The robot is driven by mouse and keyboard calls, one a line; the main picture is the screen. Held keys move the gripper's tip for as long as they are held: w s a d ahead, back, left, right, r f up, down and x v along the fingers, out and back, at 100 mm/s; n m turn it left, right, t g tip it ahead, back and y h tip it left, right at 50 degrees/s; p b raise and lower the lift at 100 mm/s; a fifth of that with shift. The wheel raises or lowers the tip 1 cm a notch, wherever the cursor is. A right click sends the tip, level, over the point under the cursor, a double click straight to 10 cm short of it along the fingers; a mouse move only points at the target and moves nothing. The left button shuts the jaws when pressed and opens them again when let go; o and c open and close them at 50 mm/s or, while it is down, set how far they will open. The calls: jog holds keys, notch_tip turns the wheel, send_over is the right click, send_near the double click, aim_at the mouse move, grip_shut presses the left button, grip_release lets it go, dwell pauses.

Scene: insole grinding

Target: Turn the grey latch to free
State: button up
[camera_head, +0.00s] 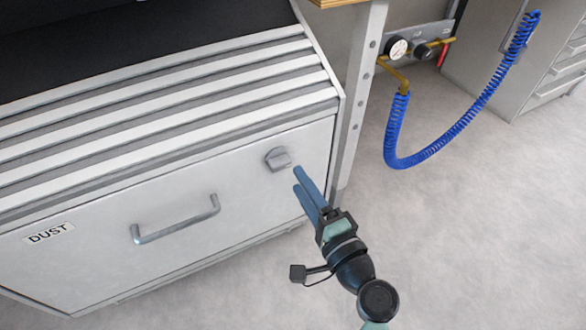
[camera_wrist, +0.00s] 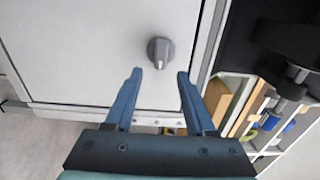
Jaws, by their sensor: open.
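The grey latch (camera_head: 278,159) is a small knob on the upper right of the white drawer front marked DUST. In the wrist view the latch (camera_wrist: 160,52) sits ahead of the fingertips, roughly midway between them, with its grip bar close to upright in that picture. My gripper (camera_head: 301,178) has blue fingers, spread apart and empty. It is just below and right of the latch in the head view, apart from it. In the wrist view my gripper (camera_wrist: 158,74) shows a clear gap between its fingers.
The drawer front has a grey bar handle (camera_head: 176,220) and a DUST label (camera_head: 48,233). Slatted ledges (camera_head: 170,110) lie above it. A metal post (camera_head: 358,100) stands at right. A coiled blue hose (camera_head: 430,158) hangs by a gauge (camera_head: 397,48). The floor at lower right is clear.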

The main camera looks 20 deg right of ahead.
jog(key=s, duration=0.8)
jog(key=shift+d, duration=0.1)
